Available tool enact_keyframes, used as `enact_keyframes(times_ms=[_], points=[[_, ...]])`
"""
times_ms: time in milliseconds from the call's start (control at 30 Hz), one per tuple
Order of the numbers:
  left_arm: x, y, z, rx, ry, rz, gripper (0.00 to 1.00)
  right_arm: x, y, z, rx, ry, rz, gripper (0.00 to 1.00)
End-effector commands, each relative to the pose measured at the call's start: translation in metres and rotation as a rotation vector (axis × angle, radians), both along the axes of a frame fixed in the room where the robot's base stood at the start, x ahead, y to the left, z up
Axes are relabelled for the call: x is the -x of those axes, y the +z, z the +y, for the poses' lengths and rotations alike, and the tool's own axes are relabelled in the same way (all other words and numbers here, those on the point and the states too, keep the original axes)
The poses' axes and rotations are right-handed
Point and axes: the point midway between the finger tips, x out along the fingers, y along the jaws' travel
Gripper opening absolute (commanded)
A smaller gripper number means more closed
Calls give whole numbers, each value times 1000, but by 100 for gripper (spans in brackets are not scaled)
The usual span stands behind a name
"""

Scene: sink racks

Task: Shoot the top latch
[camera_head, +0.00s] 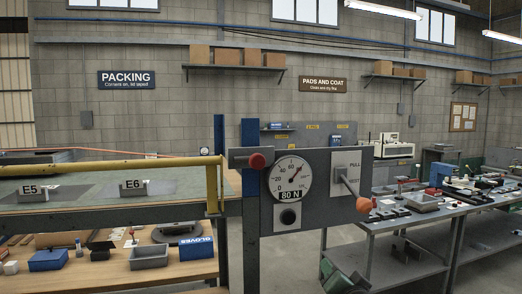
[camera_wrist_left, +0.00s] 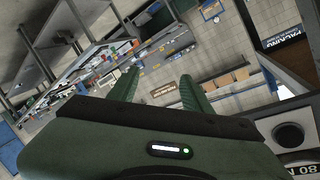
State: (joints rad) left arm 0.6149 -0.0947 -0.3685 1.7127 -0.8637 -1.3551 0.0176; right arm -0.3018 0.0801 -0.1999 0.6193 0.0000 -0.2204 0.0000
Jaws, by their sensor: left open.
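A grey bar with a red knob (camera_head: 256,161) sits at the top left of a dark panel (camera_head: 335,215) and looks like the top latch; I cannot tell how far its bolt is shot. The panel also bears a round dial (camera_head: 290,177) above an "80 N" label, and a lever with an orange knob (camera_head: 364,205). My left gripper (camera_head: 345,278) is green, low at the panel's lower right, apart from the red knob. In the left wrist view its fingers (camera_wrist_left: 160,90) are open with nothing between them. My right gripper is not in view.
A yellow rail (camera_head: 110,165) with an upright end stands left of the panel, before a green-topped bench. A lower shelf holds a grey bin (camera_head: 148,256) and a blue box (camera_head: 196,248). A cluttered metal table (camera_head: 430,220) stands to the right. The space before the panel looks clear.

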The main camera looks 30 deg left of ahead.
Motion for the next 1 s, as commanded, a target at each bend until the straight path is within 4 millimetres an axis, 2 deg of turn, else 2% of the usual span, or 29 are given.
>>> enact_keyframes(times_ms=[33,100,167,200,300,400,533,1000], points=[[17,68,5,23,48,-101,49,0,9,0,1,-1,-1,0],[49,138,15,63,125,-219,49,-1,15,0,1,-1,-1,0],[81,188,23,112,185,-315,49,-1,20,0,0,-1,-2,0],[103,215,29,152,222,-376,49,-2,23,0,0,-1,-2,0],[155,262,41,255,294,-500,49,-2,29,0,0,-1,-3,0],[192,284,50,342,338,-581,49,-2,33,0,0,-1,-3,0],[207,291,57,390,361,-616,49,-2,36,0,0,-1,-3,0],[165,292,107,386,363,-614,49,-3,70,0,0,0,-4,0]])
